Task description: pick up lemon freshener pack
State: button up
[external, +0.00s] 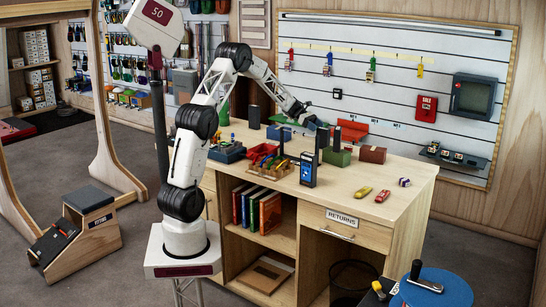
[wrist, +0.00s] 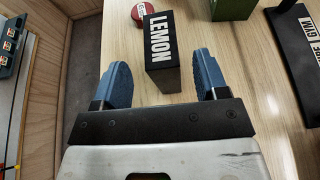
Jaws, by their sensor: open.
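The lemon freshener pack (wrist: 161,42) is a black box with LEMON in white letters, in the upper middle of the wrist view on the wooden top. My gripper (wrist: 160,66) is open, with one blue finger on each side of the pack's near end. Gaps show between the pack and both fingers, so it is not held. In the external view my gripper (external: 307,121) is over the far part of the desk; its fingers are too small to read there. I cannot tell which dark shape there is the pack.
A green box (wrist: 233,8) and a black lettered object (wrist: 300,50) are at the right. The desk's front right (external: 400,172) is mostly clear, with small cars (external: 363,192).

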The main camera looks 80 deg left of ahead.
aim_at(329, 135)
jog(key=shift+d, duration=0.1)
jog(key=shift+x, duration=2.55)
jog(key=shift+c, duration=0.3)
jog(key=c, duration=1)
